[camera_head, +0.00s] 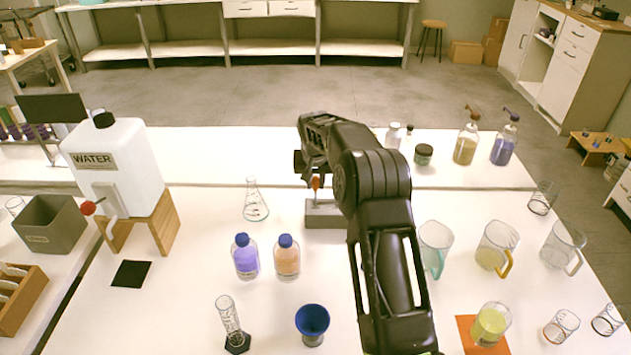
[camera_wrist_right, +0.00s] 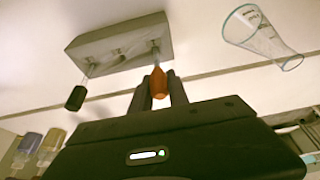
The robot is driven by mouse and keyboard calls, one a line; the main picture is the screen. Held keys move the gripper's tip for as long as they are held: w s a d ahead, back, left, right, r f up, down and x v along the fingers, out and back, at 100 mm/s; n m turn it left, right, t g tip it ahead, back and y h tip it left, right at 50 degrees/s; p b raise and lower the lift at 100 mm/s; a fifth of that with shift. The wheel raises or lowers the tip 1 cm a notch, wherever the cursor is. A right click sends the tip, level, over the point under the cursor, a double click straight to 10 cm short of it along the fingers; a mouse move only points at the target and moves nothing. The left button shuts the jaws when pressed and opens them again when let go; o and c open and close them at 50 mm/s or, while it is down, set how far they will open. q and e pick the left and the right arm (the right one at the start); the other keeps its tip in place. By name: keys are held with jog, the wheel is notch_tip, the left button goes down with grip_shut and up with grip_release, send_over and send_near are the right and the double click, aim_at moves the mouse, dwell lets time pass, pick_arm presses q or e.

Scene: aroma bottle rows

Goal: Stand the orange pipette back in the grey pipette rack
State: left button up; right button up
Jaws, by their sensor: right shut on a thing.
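The grey pipette rack (camera_head: 323,218) stands on the white table, partly hidden behind my right arm; it also shows in the right wrist view (camera_wrist_right: 118,42). The orange pipette (camera_head: 316,183) is at my right gripper (camera_head: 312,176), above the rack. In the wrist view the orange pipette (camera_wrist_right: 160,83) is between the fingers of the right gripper (camera_wrist_right: 158,90), which is shut on it. Its thin stem reaches the rack near one end; how deep it sits I cannot tell. A dark pipette (camera_wrist_right: 75,97) stands at the rack's other end. My left gripper is out of view.
A conical flask (camera_head: 255,205) stands left of the rack. A purple bottle (camera_head: 245,258) and an orange bottle (camera_head: 287,258) are in front of it, with a blue cup (camera_head: 312,322) nearer. Jugs (camera_head: 435,245) stand to the right of my arm.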

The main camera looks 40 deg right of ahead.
aim_at(315, 178)
jog(key=shift+f, duration=0.45)
jog(key=o, duration=0.8)
jog(key=shift+r, duration=0.15)
jog(key=shift+p+v, duration=0.65)
jog(key=shift+v, duration=1.7)
jog(key=shift+r+p, duration=1.65)
jog(key=shift+r, duration=0.9)
